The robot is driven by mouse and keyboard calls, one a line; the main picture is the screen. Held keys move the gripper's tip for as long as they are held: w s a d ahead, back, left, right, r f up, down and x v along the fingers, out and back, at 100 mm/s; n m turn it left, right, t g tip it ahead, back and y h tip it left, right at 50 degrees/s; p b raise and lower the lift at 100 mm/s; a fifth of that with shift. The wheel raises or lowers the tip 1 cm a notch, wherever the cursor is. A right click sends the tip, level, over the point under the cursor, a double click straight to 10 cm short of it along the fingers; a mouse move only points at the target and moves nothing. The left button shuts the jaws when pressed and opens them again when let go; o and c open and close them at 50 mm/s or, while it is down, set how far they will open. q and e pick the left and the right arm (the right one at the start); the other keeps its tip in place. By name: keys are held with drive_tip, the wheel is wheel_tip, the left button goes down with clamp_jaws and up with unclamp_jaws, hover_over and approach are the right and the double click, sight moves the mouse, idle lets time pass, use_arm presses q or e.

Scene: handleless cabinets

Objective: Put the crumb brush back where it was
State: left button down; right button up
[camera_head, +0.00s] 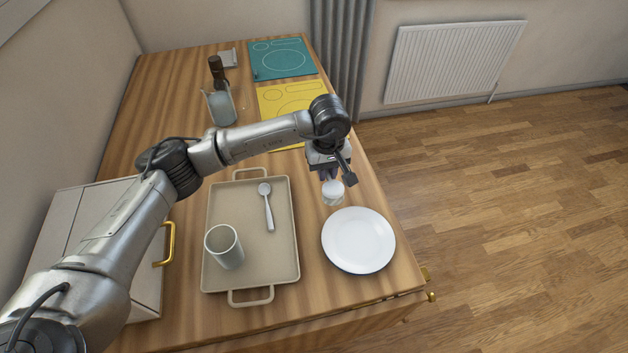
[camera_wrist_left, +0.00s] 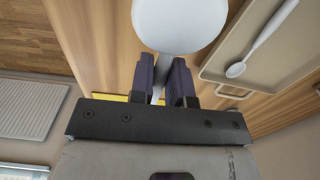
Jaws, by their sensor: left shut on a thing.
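My left gripper (camera_head: 328,174) is above the right side of the wooden counter, between the tray and the counter's right edge. It is shut on a white, round-ended thing that seems to be the crumb brush (camera_head: 333,189). My right gripper is not in view.
A beige tray (camera_head: 283,258) holds a cup (camera_head: 224,247) and a spoon (camera_head: 268,207). A yellow mat (camera_head: 285,98) and a teal mat (camera_head: 281,58) lie farther back. A bottle (camera_head: 217,70) stands by a glass-like holder (camera_head: 221,107). A white cabinet (camera_head: 80,215) is at left.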

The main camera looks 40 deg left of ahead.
use_arm(q)
drive_tip(key=b, duration=0.2)
hover_over(312, 183)
wheel_tip(312, 183, down, 4)
drive_tip(key=shift+r, duration=0.15)
drive_tip(key=shift+f+b, duration=0.75)
drive_tip(key=shift+f, duration=1.3)
drive_tip(key=shift+w+f, duration=0.1)
drive_tip(key=c, duration=1.1)
unclamp_jaws()
